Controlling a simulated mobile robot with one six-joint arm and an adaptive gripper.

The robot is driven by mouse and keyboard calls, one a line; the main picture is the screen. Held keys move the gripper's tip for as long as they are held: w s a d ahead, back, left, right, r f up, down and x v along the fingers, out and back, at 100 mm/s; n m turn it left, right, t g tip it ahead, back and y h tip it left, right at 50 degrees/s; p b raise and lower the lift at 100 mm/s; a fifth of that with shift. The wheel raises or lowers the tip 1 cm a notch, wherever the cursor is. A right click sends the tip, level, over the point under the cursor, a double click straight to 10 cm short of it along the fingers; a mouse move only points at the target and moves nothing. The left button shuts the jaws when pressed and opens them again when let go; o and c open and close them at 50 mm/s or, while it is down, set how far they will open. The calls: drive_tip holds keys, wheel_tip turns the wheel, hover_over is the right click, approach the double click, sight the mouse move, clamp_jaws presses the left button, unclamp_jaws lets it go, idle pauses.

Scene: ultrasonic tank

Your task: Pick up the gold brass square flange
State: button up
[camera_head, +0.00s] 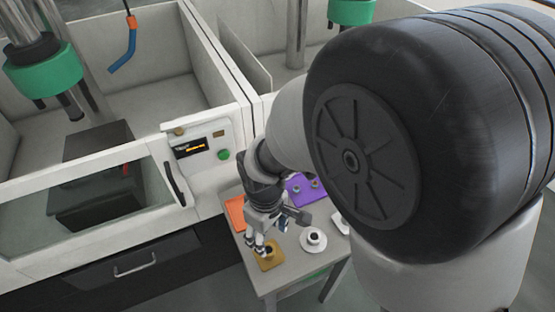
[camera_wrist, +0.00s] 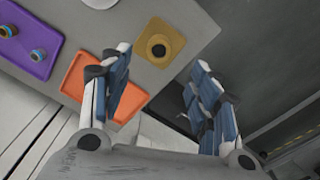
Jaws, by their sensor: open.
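The gold brass square flange (camera_head: 270,260) lies flat on the small grey table, near its front left corner in the head view. It is a square plate with a round raised hub and a dark hole. In the wrist view the flange (camera_wrist: 151,52) shows whole, beyond and between my fingertips. My gripper (camera_head: 262,243) is over the table close to the flange, and its fingers overlap the flange's far edge in the head view. In the wrist view my gripper (camera_wrist: 160,82) is open with nothing between its fingers.
The grey table (camera_head: 283,280) also bears an orange tray (camera_head: 236,213), a purple tray (camera_head: 305,188) with small fittings, and a white round flanged part (camera_head: 313,240). A white machine with a control panel (camera_head: 201,148) stands behind and left. Dark floor lies past the table's edge.

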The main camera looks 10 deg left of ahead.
sight(268, 250)
wheel_tip(268, 250, down, 11)
drive_tip(key=b, duration=0.4)
drive_tip(key=shift+w+a+r, duration=0.1)
drive_tip(key=shift+w+r, duration=0.05)
drive_tip(key=shift+r, duration=0.15)
drive_tip(key=shift+c, duration=0.2)
clamp_jaws()
idle(0.5)
